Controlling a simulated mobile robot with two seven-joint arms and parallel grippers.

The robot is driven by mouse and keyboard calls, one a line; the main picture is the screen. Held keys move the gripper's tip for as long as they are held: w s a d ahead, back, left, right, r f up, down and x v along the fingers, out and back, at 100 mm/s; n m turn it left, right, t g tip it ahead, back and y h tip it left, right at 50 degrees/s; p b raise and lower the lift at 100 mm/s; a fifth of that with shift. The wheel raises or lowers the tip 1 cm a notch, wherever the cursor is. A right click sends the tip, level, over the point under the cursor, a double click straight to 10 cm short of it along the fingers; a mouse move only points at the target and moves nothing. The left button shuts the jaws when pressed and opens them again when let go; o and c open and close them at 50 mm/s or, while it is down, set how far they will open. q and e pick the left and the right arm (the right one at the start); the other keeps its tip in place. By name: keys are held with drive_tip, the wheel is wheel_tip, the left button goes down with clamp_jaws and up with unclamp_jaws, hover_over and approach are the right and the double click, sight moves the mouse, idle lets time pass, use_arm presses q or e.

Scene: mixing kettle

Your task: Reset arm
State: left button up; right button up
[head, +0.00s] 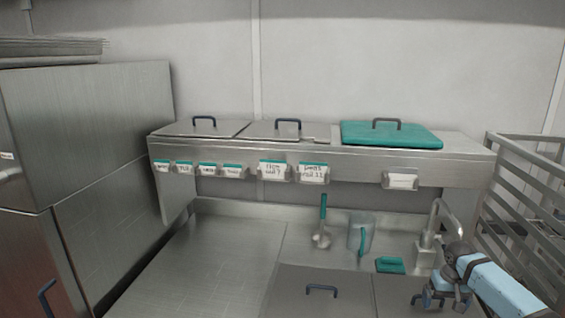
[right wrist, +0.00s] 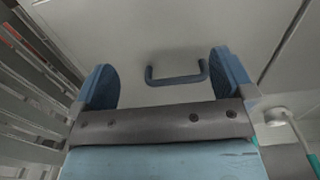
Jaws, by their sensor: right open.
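My right gripper (head: 440,295) is at the lower right of the head view, over the right part of the steel counter. It is open and empty. In the right wrist view its two blue fingers (right wrist: 165,80) stand wide apart. A dark blue lid handle (right wrist: 177,74) shows between and beyond the fingers, on a grey lid (right wrist: 150,30). In the head view this handle is largely hidden by the gripper. My left gripper is not in view.
A kettle lid with a blue handle (head: 321,289) lies left of my gripper. A tap (head: 436,232), a clear jug (head: 361,234), a ladle (head: 322,222) and a green block (head: 390,265) are behind. A steel rack (head: 530,190) stands right. The counter's left part (head: 200,265) is clear.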

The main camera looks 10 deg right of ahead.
drive_tip(key=w+a+r+t+y, duration=0.1)
drive_tip(key=w+a+r+y, duration=0.2)
drive_tip(key=a, duration=0.6)
drive_tip(key=w+a+r+t+y, duration=0.2)
drive_tip(key=a+r, duration=0.2)
drive_tip(key=a, duration=0.5)
drive_tip(key=w+d+r+n+t+h, duration=0.1)
drive_tip(key=w+d+r+t+h, duration=0.25)
drive_tip(key=w+d+t, duration=0.45)
drive_tip(key=w+r+n+t+h, duration=0.35)
drive_tip(key=r+n+t, duration=0.2)
drive_tip(key=r, duration=0.35)
drive_tip(key=s+a+f+g+y, duration=0.1)
drive_tip(key=s+a+f+y, duration=0.1)
drive_tip(key=s+a+f, duration=0.6)
drive_tip(key=s+a+f+g+y, duration=0.1)
drive_tip(key=s+a+f, duration=0.3)
drive_tip(key=s+f, duration=0.8)
drive_tip(key=s+a+f+g, duration=0.1)
drive_tip(key=s+a+f, duration=0.2)
drive_tip(key=s, duration=0.6)
drive_tip(key=s+a+f+g+y, duration=0.1)
drive_tip(key=s+a+f, duration=0.3)
drive_tip(key=s, duration=0.6)
drive_tip(key=s+a+f+g+y, duration=0.1)
drive_tip(key=s+a+f, duration=0.2)
drive_tip(key=s, duration=0.6)
drive_tip(key=shift+s+a+f, duration=0.3)
drive_tip(key=shift+a+f, duration=0.1)
drive_tip(key=shift+a, duration=0.6)
